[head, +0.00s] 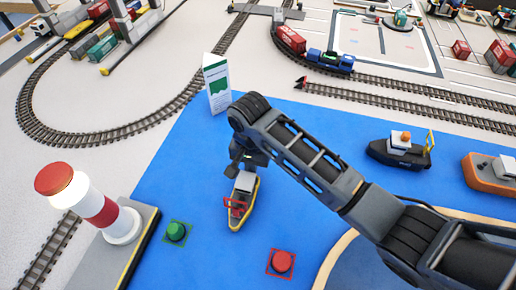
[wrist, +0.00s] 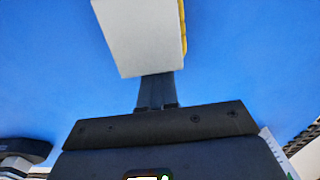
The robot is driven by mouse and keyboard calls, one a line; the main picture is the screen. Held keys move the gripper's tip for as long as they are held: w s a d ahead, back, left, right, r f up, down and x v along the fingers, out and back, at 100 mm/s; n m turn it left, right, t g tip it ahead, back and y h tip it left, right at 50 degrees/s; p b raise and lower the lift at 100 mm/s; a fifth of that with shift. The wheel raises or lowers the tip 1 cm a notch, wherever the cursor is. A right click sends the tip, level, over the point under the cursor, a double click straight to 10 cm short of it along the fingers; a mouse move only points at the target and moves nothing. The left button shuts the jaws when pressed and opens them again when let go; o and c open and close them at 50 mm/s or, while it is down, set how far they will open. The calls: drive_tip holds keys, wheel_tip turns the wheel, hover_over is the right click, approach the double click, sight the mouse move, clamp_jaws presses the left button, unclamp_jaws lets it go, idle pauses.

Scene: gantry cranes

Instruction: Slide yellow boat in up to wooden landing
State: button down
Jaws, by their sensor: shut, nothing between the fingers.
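The yellow boat (head: 235,220), with a grey-white cabin and a red frame on its deck, sits on the blue water sheet between a green and a red buoy. Its white cabin (wrist: 140,38) fills the top middle of the wrist view, with a strip of yellow on the right. My gripper (head: 243,168) is low at the cabin end of the boat, partly hidden by my arm. In the wrist view its fingers (wrist: 157,90) are together and empty, their tips at the cabin's near edge. I cannot tell whether they touch it. I cannot clearly make out a wooden landing.
The green buoy (head: 176,231) and red buoy (head: 281,262) flank the boat. A lighthouse (head: 122,224) stands on a grey quay at left. A tan-edged shape (head: 334,262) lies lower right. A white-green sign (head: 217,85) stands behind; a black boat (head: 398,152) and orange boat (head: 490,178) are right.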

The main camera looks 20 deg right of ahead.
sight(247, 174)
drive_tip(key=shift+s+a+p, duration=0.55)
drive_tip(key=shift+s, duration=0.2)
drive_tip(key=shift+s+a+p, duration=0.5)
drive_tip(key=shift+s, duration=0.2)
drive_tip(key=shift+s+a, duration=3.35)
drive_tip(key=shift+s, duration=1.3)
drive_tip(key=shift+s+a, duration=3.4)
drive_tip(key=shift+s, duration=1.2)
drive_tip(key=shift+s+a, duration=3.35)
drive_tip(key=shift+s, duration=1.3)
